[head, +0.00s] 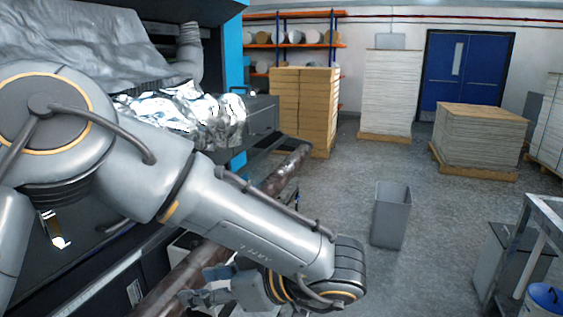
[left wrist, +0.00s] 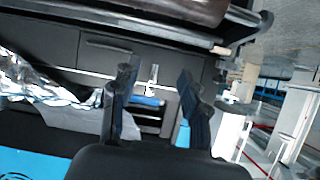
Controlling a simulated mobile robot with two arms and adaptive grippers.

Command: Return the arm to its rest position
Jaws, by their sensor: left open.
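My left arm (head: 245,225) comes in from the left and reaches across the lower middle of the head view. My left gripper (head: 206,284) is low in that view, near a long dark brown roll (head: 287,170) that runs diagonally behind my arm. In the left wrist view the two dark fingers (left wrist: 157,92) stand apart, with nothing between them. The roll also seems to show at the top of that view (left wrist: 185,8). My right gripper is not in view.
A dark and blue machine (head: 234,60) with crumpled silver foil (head: 205,115) stands at left. A grey bin (head: 391,214) stands on open floor. Stacked pallets (head: 480,130) are farther back. A metal frame (head: 545,215) and a blue-lidded container (head: 545,300) are at right.

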